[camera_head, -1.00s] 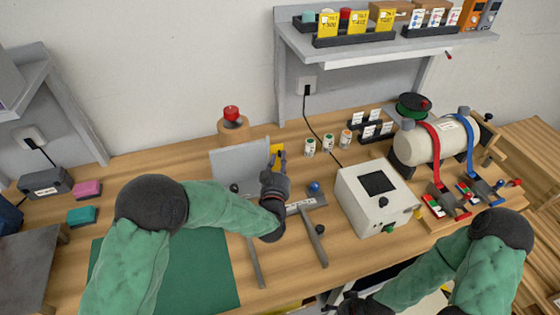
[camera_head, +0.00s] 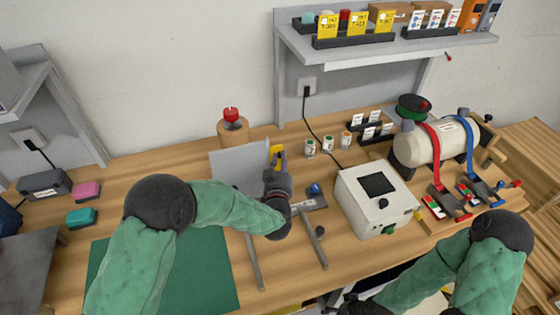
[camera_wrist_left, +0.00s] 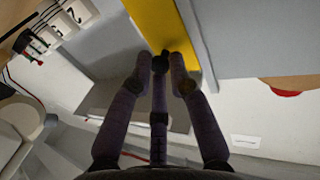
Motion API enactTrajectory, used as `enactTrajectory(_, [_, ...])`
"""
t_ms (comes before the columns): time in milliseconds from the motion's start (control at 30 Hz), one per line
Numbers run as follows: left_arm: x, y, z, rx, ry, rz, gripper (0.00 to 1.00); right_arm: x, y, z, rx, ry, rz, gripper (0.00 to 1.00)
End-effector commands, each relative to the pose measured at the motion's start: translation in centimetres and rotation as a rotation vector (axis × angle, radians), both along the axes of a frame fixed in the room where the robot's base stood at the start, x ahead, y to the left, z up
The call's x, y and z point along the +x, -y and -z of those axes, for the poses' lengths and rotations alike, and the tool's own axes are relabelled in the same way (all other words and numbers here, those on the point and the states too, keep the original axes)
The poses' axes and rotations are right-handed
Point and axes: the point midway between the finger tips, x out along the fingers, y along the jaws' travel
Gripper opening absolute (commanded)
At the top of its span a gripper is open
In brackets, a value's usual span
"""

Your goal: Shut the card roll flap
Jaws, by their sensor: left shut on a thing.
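The grey flap (camera_head: 238,167) stands raised at the back of the bench, left of my left gripper. A yellow strip (camera_head: 276,151) shows at its right side and also in the left wrist view (camera_wrist_left: 169,25). My left gripper (camera_head: 279,158) is at this strip. In the left wrist view its fingertips (camera_wrist_left: 166,63) are closed around a small dark knob (camera_wrist_left: 160,62) beside the strip. The hand and forearm hide the lower part of the flap's right side. My right gripper (camera_head: 348,304) is low at the bottom edge, partly cut off, its fingers unclear.
A white box with a dark screen (camera_head: 362,211) stands right of the left gripper. Behind are small tins (camera_head: 328,144) and a wooden stand with a red knob (camera_head: 232,126). Metal rails (camera_head: 313,238) run toward the front. A green mat (camera_head: 210,268) lies front left.

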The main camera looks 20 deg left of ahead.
Motion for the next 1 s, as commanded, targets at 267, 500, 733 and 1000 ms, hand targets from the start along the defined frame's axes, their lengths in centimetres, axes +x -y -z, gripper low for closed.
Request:
enactTrajectory(267, [0.8,0.6,-0.1,0.000,0.004,-0.170,0.00,0.0,0.0,0.1,0.000,0.000,0.000,0.69])
enactTrajectory(500, [1.7,0.8,0.0,0.001,0.003,-0.379,0.00,0.0,0.0,0.0,0.000,0.000,0.000,0.69])
enactTrajectory(733, [2.5,0.7,-0.1,0.001,0.003,-0.560,0.00,0.0,0.0,-0.1,0.000,0.000,0.000,0.69])
enactTrajectory(1000, [3.1,0.6,-0.1,0.000,0.004,-0.697,0.00,0.0,0.0,-0.3,0.000,0.000,0.000,0.69])
